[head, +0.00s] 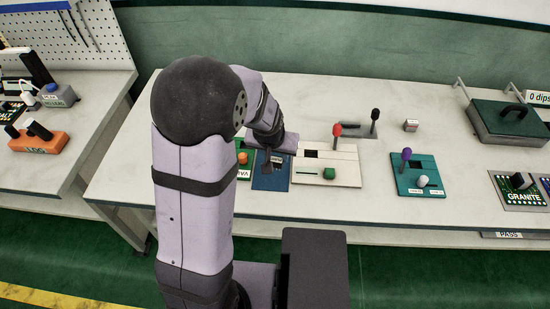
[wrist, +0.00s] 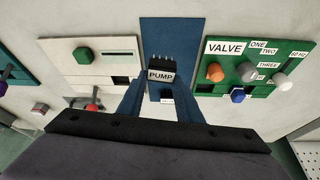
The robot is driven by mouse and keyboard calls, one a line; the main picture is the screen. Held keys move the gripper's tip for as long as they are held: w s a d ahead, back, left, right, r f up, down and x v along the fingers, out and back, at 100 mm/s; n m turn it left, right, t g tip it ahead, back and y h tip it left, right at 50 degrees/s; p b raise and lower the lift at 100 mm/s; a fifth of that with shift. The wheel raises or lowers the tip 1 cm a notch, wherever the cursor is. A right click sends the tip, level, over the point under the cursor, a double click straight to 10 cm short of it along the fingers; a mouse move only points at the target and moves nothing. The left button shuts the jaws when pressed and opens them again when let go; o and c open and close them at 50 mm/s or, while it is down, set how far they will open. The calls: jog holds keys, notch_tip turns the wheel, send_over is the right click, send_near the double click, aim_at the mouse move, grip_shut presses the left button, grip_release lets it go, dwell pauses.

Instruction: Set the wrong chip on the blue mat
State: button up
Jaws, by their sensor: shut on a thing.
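A black chip (wrist: 161,73) labelled PUMP, with pins along its far edge, is between the fingertips of my gripper (wrist: 160,84) in the wrist view. My gripper is shut on it. The blue mat (wrist: 172,35) lies directly behind and below the chip. I cannot tell whether the chip touches the mat. In the head view the blue mat (head: 270,183) lies between the green board and the cream panel, and my wrist partly covers it. A small dark square with a white label (wrist: 167,97) shows between my fingers, its nature unclear.
The green VALVE board (wrist: 250,70) with coloured knobs lies close beside the mat. The cream panel (head: 344,173) with a green knob and a red-topped lever is on the other side. Farther right are a teal panel (head: 408,183) and the GRANITE board (head: 512,200).

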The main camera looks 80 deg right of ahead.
jog(key=shift+w+d+r+n+t, duration=0.2)
jog(key=shift+w+d+n+t, duration=0.1)
jog(key=shift+n, duration=0.25)
jog(key=shift+w+d+r+n+t, duration=0.15)
jog(key=shift+w+r+n+t, duration=0.1)
jog(key=shift+n, duration=0.3)
jog(key=shift+w+n+t, duration=0.25)
jog(key=shift+n, duration=0.45)
jog(key=shift+a+n+t, duration=0.15)
jog(key=shift+n+t, duration=0.25)
jog(key=shift+n, duration=0.7)
jog(key=shift+w, duration=0.1)
jog(key=shift+f+b, duration=0.25)
jog(key=shift+b, duration=0.25)
notch_tip(320, 180, down, 6)
jog(key=b, duration=0.6)
jog(key=shift+r, duration=0.15)
jog(key=shift+f+b, duration=0.5)
jog(key=o, duration=1.4)
jog(key=shift+c, duration=0.2)
